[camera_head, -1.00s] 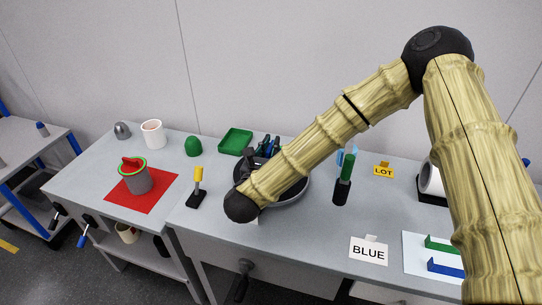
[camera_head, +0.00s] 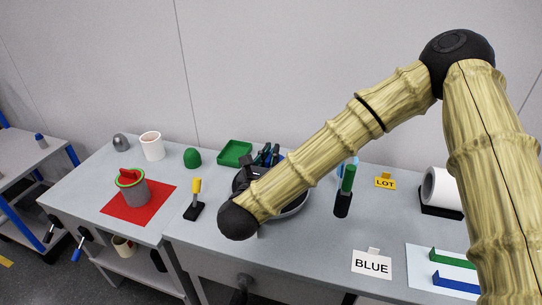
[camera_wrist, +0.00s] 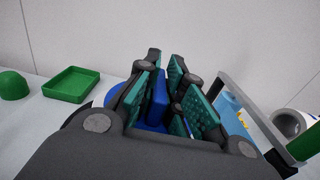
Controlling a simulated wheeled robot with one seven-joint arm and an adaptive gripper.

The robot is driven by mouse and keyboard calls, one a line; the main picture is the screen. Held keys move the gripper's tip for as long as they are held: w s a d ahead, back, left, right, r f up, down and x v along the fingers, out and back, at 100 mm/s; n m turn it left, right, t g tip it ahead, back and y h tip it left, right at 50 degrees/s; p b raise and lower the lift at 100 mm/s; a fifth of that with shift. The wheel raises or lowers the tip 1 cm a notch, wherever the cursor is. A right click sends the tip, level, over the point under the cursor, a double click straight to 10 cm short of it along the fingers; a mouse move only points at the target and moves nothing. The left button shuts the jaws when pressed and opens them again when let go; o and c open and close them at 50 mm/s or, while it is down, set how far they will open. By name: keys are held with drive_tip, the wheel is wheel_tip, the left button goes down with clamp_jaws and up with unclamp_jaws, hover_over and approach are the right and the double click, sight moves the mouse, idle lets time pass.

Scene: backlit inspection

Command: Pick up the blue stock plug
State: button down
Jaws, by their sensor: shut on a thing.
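My gripper (camera_head: 268,154) is over the round dark dish on the bench, at the far end of my forearm. In the wrist view its teal-padded fingers (camera_wrist: 172,92) are closed around a blue piece (camera_wrist: 157,100), which looks like the blue stock plug. Only part of the plug shows between the pads; its lower end is hidden by the gripper body.
The round dish (camera_head: 292,211) sits under my forearm. A green tray (camera_head: 235,151) and green dome (camera_head: 192,157) stand behind left. A yellow-topped post (camera_head: 196,188) and a green-topped post (camera_head: 347,180) flank the dish. A BLUE sign (camera_head: 371,265) stands at the front right.

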drive_tip(key=s+r+b, duration=0.1)
drive_tip(key=s+b, duration=0.3)
drive_tip(key=s, duration=0.8)
drive_tip(key=c, duration=2.2)
unclamp_jaws()
drive_tip(key=shift+r, duration=0.1)
clamp_jaws()
drive_tip(key=shift+r+p, duration=0.7)
drive_tip(key=shift+r, duration=1.8)
